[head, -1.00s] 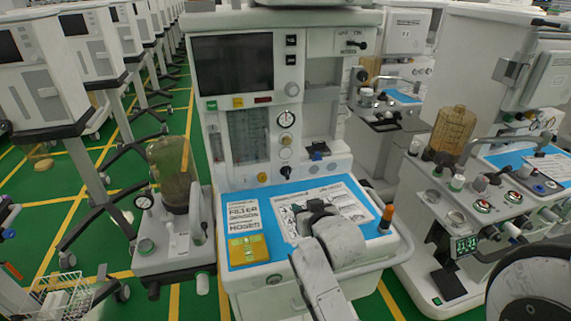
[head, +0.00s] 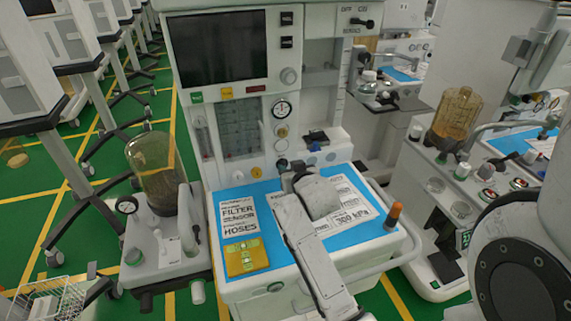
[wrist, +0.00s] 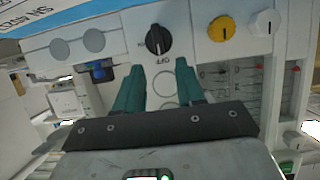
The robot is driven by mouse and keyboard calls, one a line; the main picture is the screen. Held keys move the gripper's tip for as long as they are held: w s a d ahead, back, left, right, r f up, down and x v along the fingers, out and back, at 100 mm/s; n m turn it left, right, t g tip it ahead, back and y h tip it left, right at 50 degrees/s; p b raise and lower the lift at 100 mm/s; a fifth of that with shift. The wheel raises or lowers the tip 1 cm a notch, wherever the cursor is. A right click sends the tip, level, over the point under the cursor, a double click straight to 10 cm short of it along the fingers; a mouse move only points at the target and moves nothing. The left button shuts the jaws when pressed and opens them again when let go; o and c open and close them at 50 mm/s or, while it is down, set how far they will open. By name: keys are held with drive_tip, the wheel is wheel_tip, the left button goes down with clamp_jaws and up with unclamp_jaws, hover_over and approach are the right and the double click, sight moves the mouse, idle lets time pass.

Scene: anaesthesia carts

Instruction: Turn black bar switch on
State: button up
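A black round knob with a raised bar (wrist: 158,40) is on the white panel in the wrist view, with the lettering OFF beside it. In the head view, the low front panel behind the blue work surface shows a small dark knob (head: 282,163), largely hidden by my gripper. Another black bar-shaped switch (head: 362,22) is high on the cart's right side, beside small lettering. My gripper (wrist: 158,68) has two teal fingers apart with nothing between them. The black knob is just beyond the fingertips, in line with the gap; contact is not visible. In the head view my gripper (head: 288,174) is over the work surface's back edge.
A yellow knob (wrist: 221,28) and a white knob (wrist: 265,22) are beside the black knob. A yellow box (head: 246,257) and printed sheets lie on the blue surface (head: 284,271). An orange-topped bottle (head: 393,214) is at right. A glass canister (head: 160,170) stands at left.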

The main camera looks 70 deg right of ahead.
sight(284, 164)
drive_tip(key=shift+x, duration=2.3)
drive_tip(key=shift+c, duration=0.4)
drive_tip(key=shift+a, duration=0.1)
clamp_jaws()
